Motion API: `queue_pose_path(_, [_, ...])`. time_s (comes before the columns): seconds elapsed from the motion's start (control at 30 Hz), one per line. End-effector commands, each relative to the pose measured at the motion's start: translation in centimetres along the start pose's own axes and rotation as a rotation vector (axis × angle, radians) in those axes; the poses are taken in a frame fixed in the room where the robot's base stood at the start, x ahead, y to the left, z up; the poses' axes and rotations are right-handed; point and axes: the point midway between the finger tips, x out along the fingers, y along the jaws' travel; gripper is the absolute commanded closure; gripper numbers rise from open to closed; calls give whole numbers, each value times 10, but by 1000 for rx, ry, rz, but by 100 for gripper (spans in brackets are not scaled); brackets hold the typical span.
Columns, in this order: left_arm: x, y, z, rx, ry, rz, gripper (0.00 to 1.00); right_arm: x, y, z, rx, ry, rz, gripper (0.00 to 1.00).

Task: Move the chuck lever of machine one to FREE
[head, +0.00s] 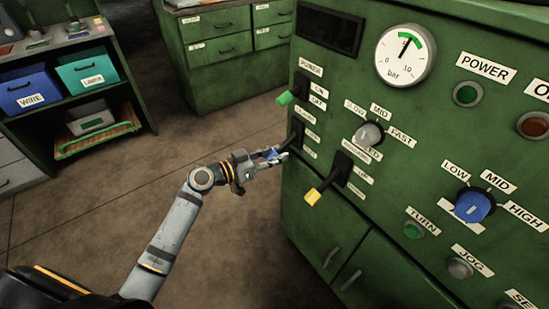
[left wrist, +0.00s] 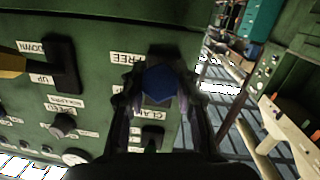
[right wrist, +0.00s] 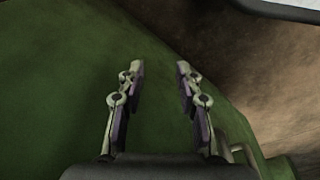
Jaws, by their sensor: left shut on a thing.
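The chuck lever ends in a blue knob (head: 272,154) on a dark arm, standing out from the left part of the green machine's panel. My left gripper (head: 277,160) is shut on this knob. In the left wrist view the blue knob (left wrist: 158,84) sits between the two fingers, which hide part of the lever and its slot.
A green-knobbed lever (head: 285,98) is just above the left gripper, and a yellow-knobbed lever (head: 313,197) is below right of it. Dials, buttons and a pressure gauge (head: 405,55) fill the panel. Shelves with bins (head: 87,73) stand left; the floor between is clear.

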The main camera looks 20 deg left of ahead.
Motion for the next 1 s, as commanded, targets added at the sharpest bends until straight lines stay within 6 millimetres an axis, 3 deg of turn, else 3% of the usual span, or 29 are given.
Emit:
queue_pose_path(0.47, [0,0,2,-2,1,1,100,-6,-2,-3,0,-1,-3,65])
queue_pose_path(0.5, [0,0,2,-2,1,1,68,-6,-2,-3,0,-1,-3,65])
queue_pose_path(0.67, [0,0,2,-1,2,1,47,-6,-2,-3,0,-1,-3,65])
queue_pose_path(1.0, [-3,0,1,1,2,1,46,-6,-1,-3,-1,1,-2,65])
